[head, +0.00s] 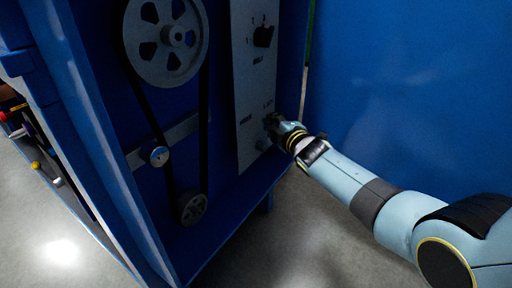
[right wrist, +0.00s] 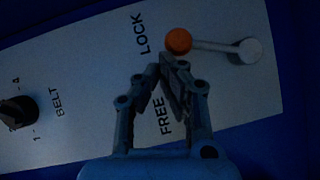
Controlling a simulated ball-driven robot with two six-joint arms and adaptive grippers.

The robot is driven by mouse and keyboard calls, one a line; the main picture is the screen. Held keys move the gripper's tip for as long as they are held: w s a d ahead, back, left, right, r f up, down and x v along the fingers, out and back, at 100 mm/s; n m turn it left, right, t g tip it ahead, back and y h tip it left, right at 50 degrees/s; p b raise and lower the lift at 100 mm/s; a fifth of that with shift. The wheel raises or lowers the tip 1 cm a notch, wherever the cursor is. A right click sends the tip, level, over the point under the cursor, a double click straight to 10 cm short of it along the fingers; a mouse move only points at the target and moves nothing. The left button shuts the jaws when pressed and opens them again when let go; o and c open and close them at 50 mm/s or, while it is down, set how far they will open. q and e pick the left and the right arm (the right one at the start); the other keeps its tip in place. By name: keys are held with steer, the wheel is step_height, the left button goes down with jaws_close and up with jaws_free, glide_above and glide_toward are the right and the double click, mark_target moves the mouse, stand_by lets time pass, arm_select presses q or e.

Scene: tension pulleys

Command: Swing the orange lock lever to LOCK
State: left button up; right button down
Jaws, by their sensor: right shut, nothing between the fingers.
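The lock lever (right wrist: 210,46) shows in the right wrist view as a pale bar with an orange ball (right wrist: 178,41) at its left end and a round pale pivot (right wrist: 249,50) at its right end. The ball is beside the word LOCK (right wrist: 141,33); the word FREE (right wrist: 165,115) is lower down. My right gripper (right wrist: 163,68) is shut and empty, its fingertips just below and left of the ball; I cannot tell whether they touch it. In the head view my right gripper (head: 274,122) is at the panel's lower part and hides the lever. My left gripper is out of view.
The grey panel (head: 250,85) carries a black belt selector knob (head: 263,36), also in the right wrist view (right wrist: 16,112). Left of it are a large pulley (head: 165,38), a small tension roller (head: 159,156) and a lower pulley (head: 193,208) with a black belt.

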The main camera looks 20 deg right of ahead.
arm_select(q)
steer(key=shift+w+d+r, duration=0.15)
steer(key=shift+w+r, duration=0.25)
arm_select(e)
steer(key=shift+w+d+f, duration=0.1)
steer(key=shift+w+d, duration=0.6)
steer(key=shift+d, duration=0.15)
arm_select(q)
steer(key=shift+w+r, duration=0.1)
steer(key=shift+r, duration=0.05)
